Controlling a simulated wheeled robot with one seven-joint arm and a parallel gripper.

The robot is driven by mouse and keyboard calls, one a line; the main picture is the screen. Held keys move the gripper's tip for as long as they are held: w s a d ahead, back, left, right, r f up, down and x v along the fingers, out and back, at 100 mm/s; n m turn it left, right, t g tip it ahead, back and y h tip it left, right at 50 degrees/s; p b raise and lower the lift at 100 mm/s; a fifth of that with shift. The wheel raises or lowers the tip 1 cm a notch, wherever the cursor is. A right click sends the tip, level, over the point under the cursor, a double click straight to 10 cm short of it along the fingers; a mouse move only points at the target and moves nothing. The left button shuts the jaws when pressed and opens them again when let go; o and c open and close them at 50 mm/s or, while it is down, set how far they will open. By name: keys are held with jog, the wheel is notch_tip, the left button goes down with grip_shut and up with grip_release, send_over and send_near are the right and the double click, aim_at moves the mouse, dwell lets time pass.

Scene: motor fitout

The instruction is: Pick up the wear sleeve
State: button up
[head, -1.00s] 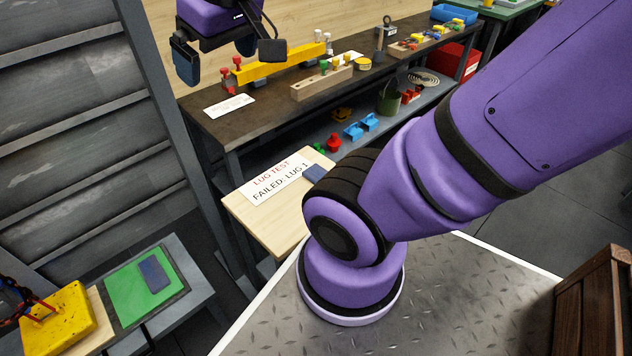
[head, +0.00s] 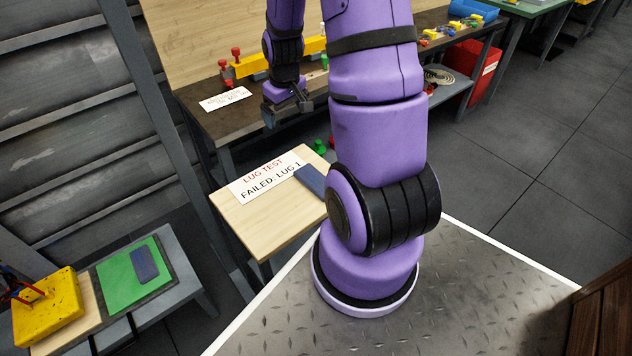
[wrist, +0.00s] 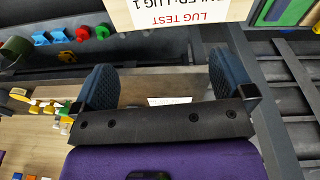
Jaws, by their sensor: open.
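I cannot tell which thing is the wear sleeve; no part is clearly recognisable as it in either view now. My gripper (head: 286,108) hangs above the front edge of the dark workbench (head: 210,122), near the bench's left end. In the wrist view my gripper (wrist: 165,82) has its two dark blue fingers wide apart with nothing held between them. A white label (wrist: 168,101) lies on the bench beyond the gap. My arm hides the middle of the bench in the head view.
A small wooden table (head: 250,222) bears a "LUG TEST" sign (head: 265,178) and a dark blue block (head: 311,180). A yellow beam (head: 254,66) stands on the bench. Blue (wrist: 50,38), red (wrist: 82,34) and green (wrist: 102,31) parts lie on the lower shelf. A green mat (head: 119,280) is at lower left.

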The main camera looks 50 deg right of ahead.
jog(key=g, duration=0.1)
send_near(307, 174)
jog(key=s, duration=0.4)
notch_tip(307, 174, down, 3)
jog(key=shift+w+f+m+y, duration=0.1)
jog(key=shift+m+y, duration=0.2)
jog(key=shift+m, duration=0.1)
jog(key=shift+w+d+f, duration=0.1)
jog(key=shift+d+f, duration=0.05)
jog(key=shift+f, duration=1.4)
jog(key=shift+w+d+f, duration=0.1)
jog(key=shift+d+f, duration=0.05)
jog(key=shift+f, duration=1.4)
jog(key=c, duration=0.9)
